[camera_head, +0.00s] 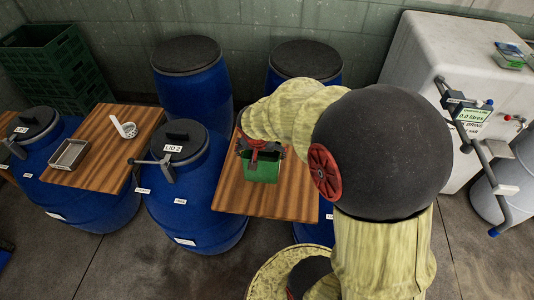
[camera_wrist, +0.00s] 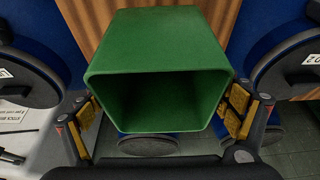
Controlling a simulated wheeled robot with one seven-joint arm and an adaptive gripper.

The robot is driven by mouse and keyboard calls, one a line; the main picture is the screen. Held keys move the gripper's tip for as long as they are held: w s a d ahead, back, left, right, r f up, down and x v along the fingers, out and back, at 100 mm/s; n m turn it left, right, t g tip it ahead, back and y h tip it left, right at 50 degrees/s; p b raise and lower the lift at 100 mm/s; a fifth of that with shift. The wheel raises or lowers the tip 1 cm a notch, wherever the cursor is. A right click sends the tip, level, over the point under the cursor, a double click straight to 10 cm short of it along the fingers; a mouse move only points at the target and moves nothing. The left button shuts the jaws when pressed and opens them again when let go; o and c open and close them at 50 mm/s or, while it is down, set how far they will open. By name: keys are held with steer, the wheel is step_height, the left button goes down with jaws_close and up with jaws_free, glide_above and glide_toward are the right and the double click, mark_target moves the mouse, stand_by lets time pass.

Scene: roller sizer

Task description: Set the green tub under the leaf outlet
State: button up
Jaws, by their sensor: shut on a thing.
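The green tub (camera_head: 263,171) is in my gripper (camera_head: 259,150), over the right-hand wooden board (camera_head: 298,194). In the wrist view the tub (camera_wrist: 150,55) fills the upper middle, its open mouth facing the camera. My gripper's yellow-padded fingers (camera_wrist: 162,110) stand on either side of the tub's rim, shut on it. I cannot tell whether the tub touches the board or hangs above it. I cannot pick out the leaf outlet; no part in view is clearly marked as one, and my arm hides part of the right side.
A left board (camera_head: 107,135) bears a metal tray (camera_head: 68,154) and a white ladle (camera_head: 124,127). Blue barrels stand around, one with a "LID 2" lid (camera_head: 181,140). Green crates (camera_head: 52,65) are stacked back left. A large white tank (camera_head: 430,55) stands right, behind a grey pipe frame (camera_head: 480,150).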

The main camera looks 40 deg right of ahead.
mark_target(264, 157)
steer(key=w+d+f, duration=0.1)
steer(key=w+d, duration=0.1)
steer(key=w+d+f, duration=0.1)
steer(key=w, duration=0.1)
steer(key=shift+d+f, duration=0.3)
steer(key=shift+d, duration=0.1)
steer(key=shift+w+d+r+b+x, duration=0.1)
steer(key=shift+w+b+x, duration=0.2)
steer(key=shift+x, duration=1.45)
steer(key=shift+w+d+r+b+x, duration=0.15)
steer(key=shift+b+x, duration=0.15)
steer(key=shift+x, duration=1.45)
steer(key=shift+w+r+b+x, duration=0.1)
steer(key=shift+w+b+x, duration=0.2)
steer(key=shift+x, duration=1.45)
steer(key=shift+s+f, duration=0.1)
steer(key=shift+f, duration=0.1)
steer(key=o, duration=1.1)
steer(key=shift+c, duration=0.2)
